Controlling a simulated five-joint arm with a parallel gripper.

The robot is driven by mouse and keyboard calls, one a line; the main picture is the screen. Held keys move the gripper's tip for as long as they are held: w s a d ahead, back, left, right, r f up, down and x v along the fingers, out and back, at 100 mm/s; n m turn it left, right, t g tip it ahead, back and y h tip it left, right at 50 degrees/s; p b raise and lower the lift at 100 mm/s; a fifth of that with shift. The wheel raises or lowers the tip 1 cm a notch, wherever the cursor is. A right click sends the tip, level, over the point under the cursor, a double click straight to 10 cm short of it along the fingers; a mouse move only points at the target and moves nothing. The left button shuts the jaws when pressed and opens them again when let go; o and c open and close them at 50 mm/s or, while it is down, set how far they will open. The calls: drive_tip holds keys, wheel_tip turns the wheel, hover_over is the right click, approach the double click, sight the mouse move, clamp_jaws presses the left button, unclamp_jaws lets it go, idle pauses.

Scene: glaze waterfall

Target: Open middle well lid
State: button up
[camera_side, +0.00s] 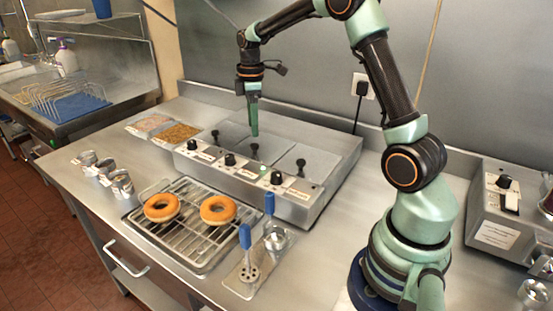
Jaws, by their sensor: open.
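A steel unit (317,152) with three lidded wells stands on the counter. The middle well lid (266,157) is flat and closed, with a small knob (254,148) on it. My gripper (254,133) points straight down just above that knob, with a small gap seen between fingertips and knob. The jaws are empty, and from this side the fingers overlap. The left lid has a dark knob (215,134), and the right lid has a dark knob (301,163); both lids are closed.
Two donuts (218,210) lie on a wire rack (183,240) in front of the unit. Two blue-handled tools (246,237) stand to its right. Topping trays (176,133) sit left of the wells, and several metal cups (121,183) stand at the left edge.

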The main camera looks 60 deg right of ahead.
sight(254, 145)
drive_tip(key=shift+f, duration=2.8)
clamp_jaws()
drive_tip(key=shift+r, duration=0.1)
